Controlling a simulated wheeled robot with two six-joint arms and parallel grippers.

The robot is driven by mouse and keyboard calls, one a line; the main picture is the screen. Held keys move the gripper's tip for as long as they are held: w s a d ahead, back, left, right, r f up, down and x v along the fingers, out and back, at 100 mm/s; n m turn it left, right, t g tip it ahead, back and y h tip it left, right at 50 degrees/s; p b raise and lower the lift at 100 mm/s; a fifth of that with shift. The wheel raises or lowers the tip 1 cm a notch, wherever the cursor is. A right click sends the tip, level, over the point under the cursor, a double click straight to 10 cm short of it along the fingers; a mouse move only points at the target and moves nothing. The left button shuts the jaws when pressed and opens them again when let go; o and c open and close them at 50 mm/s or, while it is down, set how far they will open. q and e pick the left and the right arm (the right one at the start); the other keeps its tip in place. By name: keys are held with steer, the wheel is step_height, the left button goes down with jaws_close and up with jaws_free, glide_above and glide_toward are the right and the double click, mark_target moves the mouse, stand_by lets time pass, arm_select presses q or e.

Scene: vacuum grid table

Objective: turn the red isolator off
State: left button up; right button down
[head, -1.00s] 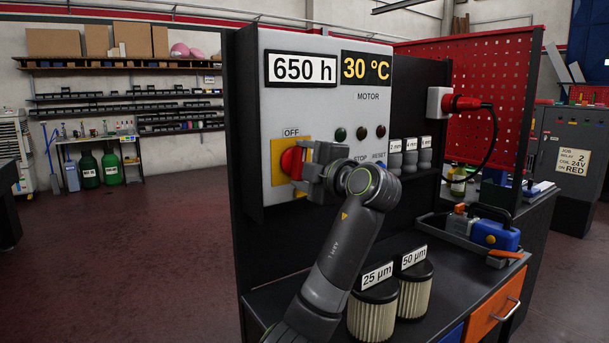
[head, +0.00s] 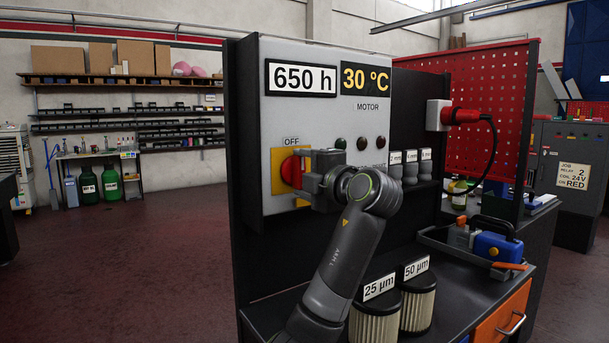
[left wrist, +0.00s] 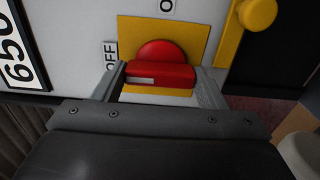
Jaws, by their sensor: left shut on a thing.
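The red isolator (head: 289,171) is a round knob with a raised bar handle on a yellow plate (head: 277,158), on the grey motor panel. My left gripper (head: 303,172) is shut on it, its body hiding the plate's right part. In the left wrist view, the red handle (left wrist: 160,74) lies between the two fingertips, one at each end. The white mark (left wrist: 143,80) on the handle is at the end towards the OFF label (left wrist: 111,55). In the head view the OFF label (head: 291,141) sits above the knob. My right gripper is not in view.
Floor at left is clear.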

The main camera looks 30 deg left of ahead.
arm_select(q)
steer(key=o, duration=1)
steer(key=shift+d, duration=0.1)
steer(key=b+v, duration=0.1)
steer(key=v, duration=1.6)
steer(key=shift+s+d+b, duration=0.1)
steer(key=shift+s+b, duration=0.05)
steer(key=shift+b, duration=0.15)
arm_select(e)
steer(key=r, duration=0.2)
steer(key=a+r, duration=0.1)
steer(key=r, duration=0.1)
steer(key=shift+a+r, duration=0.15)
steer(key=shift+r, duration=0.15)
